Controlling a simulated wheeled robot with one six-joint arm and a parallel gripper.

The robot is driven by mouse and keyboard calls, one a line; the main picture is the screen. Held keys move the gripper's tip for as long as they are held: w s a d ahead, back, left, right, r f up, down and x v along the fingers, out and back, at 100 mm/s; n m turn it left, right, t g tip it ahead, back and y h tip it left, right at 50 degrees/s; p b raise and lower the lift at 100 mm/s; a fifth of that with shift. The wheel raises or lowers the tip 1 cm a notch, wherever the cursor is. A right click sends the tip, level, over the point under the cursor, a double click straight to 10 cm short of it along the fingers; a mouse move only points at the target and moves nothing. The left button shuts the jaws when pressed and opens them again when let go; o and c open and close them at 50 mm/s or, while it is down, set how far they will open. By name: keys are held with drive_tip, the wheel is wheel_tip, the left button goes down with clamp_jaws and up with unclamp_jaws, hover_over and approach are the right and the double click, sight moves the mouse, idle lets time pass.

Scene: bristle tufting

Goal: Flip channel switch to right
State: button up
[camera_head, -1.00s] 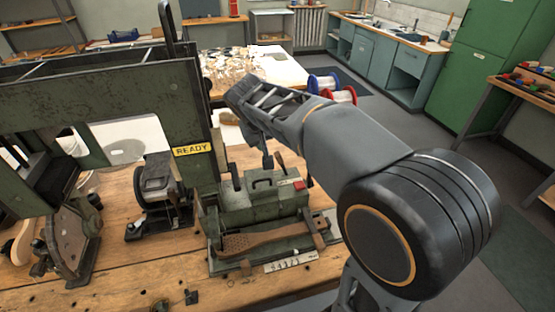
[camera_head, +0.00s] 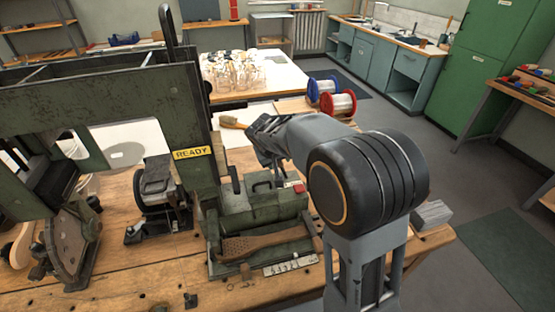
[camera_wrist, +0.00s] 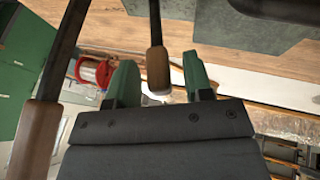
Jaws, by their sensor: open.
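In the wrist view, a dark lever with a brown wooden handle (camera_wrist: 158,68) stands between the two green fingers of my gripper (camera_wrist: 161,82). The fingers are apart, and I cannot tell whether either touches the handle. A second, nearer lever with a wooden handle (camera_wrist: 35,135) is at the left, outside the fingers. No label shows which one is the channel switch. In the head view, my arm reaches behind the green machine box (camera_head: 262,207), and my gripper's fingertips and the levers are mostly hidden there. The box has a red button (camera_head: 298,187) on top.
A brown perforated brush body (camera_head: 255,244) lies in the fixture before the box. A tall green frame with a READY label (camera_head: 192,153) stands left. Red and blue spools (camera_head: 338,104), a wooden-handled brush (camera_head: 232,122) and a grey block (camera_head: 432,214) are nearby.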

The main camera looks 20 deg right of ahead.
clamp_jaws()
idle(0.4)
drive_tip(key=shift+r, duration=0.1)
